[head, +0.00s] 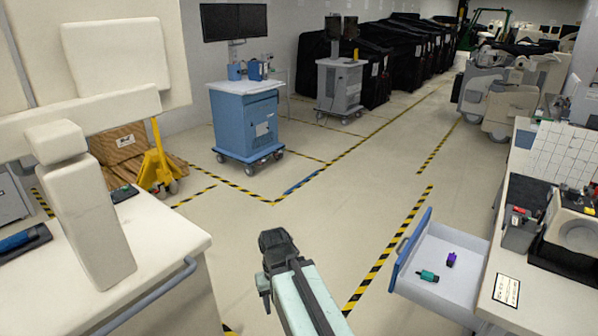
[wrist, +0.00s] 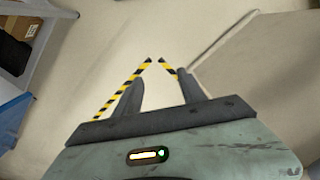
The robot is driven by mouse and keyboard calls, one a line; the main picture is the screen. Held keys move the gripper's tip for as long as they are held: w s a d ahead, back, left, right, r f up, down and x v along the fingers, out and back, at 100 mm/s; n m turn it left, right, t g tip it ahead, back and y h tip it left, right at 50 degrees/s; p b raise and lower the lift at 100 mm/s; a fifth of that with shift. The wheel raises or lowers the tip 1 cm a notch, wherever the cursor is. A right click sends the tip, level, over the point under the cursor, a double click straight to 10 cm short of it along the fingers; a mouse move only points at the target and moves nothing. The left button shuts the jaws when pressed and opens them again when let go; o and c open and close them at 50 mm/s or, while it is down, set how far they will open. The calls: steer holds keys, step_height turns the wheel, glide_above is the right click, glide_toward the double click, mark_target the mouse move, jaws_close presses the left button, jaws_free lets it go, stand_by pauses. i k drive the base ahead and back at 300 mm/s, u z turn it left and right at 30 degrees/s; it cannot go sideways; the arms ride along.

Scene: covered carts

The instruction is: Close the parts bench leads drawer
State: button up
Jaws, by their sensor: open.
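The leads drawer (head: 405,252) of the parts bench (head: 505,255) stands pulled out at the lower right of the head view. It has a blue front and a pale inside. A teal part (head: 429,276) and a purple part (head: 451,259) lie in it. My gripper (head: 274,240) is in the middle of the head view, over the floor, to the left of the drawer and apart from it. In the wrist view my gripper (wrist: 158,92) shows two fingers spread apart with only floor between them. The drawer cannot be made out for certain in the wrist view.
A white cart (head: 180,240) with a grey rail fills the lower left. A blue cart (head: 247,120) with a monitor stands farther back. A red-topped box (head: 519,230) sits on the bench. The striped floor between my gripper and the drawer is clear.

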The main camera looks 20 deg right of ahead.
mark_target(454, 298)
steer(key=z, duration=3.45)
steer(key=k, duration=1.25)
steer(key=u, duration=1.65)
steer(key=i, duration=0.5)
steer(key=z, duration=0.1)
